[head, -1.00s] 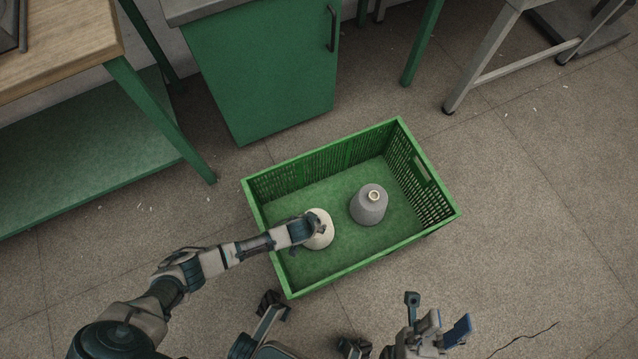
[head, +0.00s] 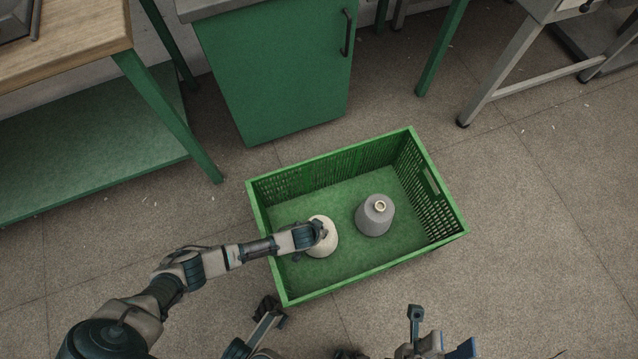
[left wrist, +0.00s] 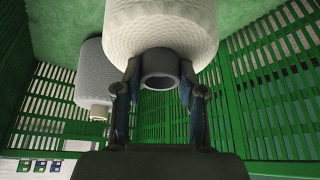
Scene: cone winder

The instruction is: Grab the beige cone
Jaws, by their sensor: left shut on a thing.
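The beige cone (head: 324,245) stands in the green crate (head: 345,280), on the left part of its floor. My left gripper (head: 316,229) reaches over the crate's left rim and is at the cone's top. In the left wrist view, its fingers (left wrist: 160,75) are shut on the grey tube end of the beige cone (left wrist: 160,25), one on each side. The cone's far end is out of that view. My right gripper (head: 440,335) is at the bottom edge, outside the crate. Its fingers stand apart with nothing between them, and its lower part is cut off.
A grey cone (head: 374,217) stands right of the beige one, with a gap between them; it also shows in the left wrist view (left wrist: 97,82). A green cabinet (head: 275,75) and a wood-topped bench (head: 75,40) stand behind. The floor right of the crate is clear.

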